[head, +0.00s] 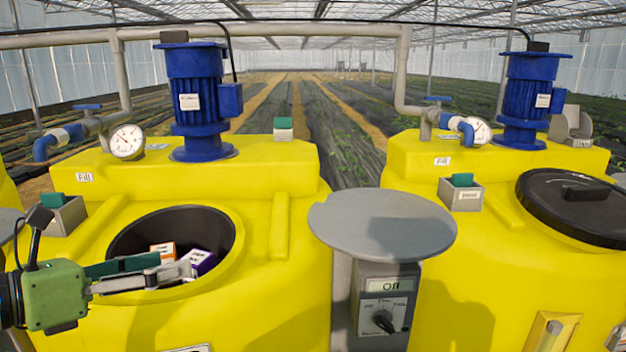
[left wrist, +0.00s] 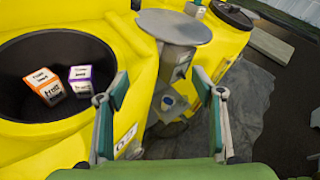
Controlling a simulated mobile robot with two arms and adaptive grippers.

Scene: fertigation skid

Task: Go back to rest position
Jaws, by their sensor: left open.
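My left gripper (head: 170,266) comes in from the left, in front of the open mouth of the left yellow tank. In the left wrist view the left gripper (left wrist: 160,88) has its two teal-padded fingers spread well apart, with nothing between them. An orange-and-white box (head: 163,251) and a purple-and-white box (head: 202,261) lie inside the black tank opening, partly behind the fingers in the head view. Both the orange box (left wrist: 43,85) and the purple box (left wrist: 80,80) show clear of the fingers in the left wrist view. My right gripper is not in view.
A round grey table (head: 382,224) stands between the left yellow tank (head: 290,300) and the right yellow tank (head: 460,275). Below it is a switch box (head: 384,312) marked Off. A black lid (head: 582,208) covers the right tank. Blue motors (head: 197,100) and pipes rise behind.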

